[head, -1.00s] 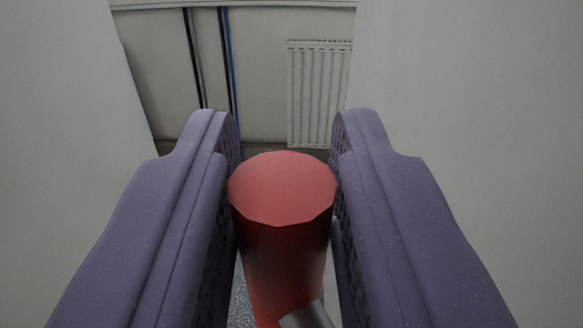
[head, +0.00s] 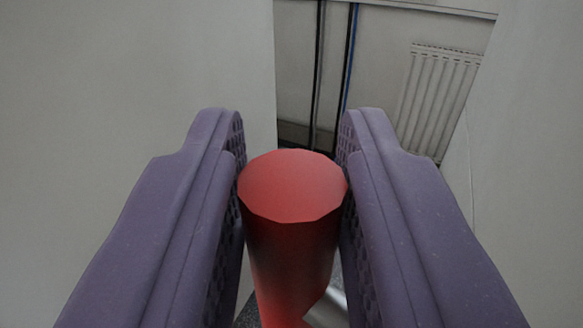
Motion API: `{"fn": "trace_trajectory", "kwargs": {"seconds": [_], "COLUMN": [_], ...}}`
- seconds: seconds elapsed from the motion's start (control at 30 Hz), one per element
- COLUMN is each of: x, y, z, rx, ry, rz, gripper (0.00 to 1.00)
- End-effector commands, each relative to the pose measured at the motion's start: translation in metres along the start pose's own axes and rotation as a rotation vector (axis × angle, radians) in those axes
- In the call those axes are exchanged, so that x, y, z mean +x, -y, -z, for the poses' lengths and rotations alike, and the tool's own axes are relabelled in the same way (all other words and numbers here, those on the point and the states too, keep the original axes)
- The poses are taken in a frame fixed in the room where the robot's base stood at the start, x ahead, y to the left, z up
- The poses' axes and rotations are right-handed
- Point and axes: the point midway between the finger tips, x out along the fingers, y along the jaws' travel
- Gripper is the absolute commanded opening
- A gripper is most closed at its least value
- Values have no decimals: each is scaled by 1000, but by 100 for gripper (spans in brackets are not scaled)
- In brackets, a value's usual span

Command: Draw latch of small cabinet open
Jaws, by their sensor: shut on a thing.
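A red cylindrical latch handle (head: 292,190) stands in the lower middle of the head view, its flat end facing me. My gripper (head: 290,150) has its two purple fingers on either side of the handle, shut on it. A grey metal rod (head: 328,308) joins the handle low on its right side. The rest of the latch is hidden below the picture edge and behind the fingers.
A large plain grey panel (head: 130,80) fills the left side, and another pale panel (head: 530,170) stands at the right. Between them a gap shows a back wall with a radiator (head: 438,95) and dark and blue vertical pipes (head: 349,70).

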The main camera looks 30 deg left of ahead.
Motion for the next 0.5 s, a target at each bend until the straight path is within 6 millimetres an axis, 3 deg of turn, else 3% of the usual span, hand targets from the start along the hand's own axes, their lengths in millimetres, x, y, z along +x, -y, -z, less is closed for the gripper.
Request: {"fn": "trace_trajectory", "kwargs": {"seconds": [0.5], "x": [-10], "y": [3], "z": [-1], "rx": [1], "ry": [3], "rz": [-2], "gripper": [0]}}
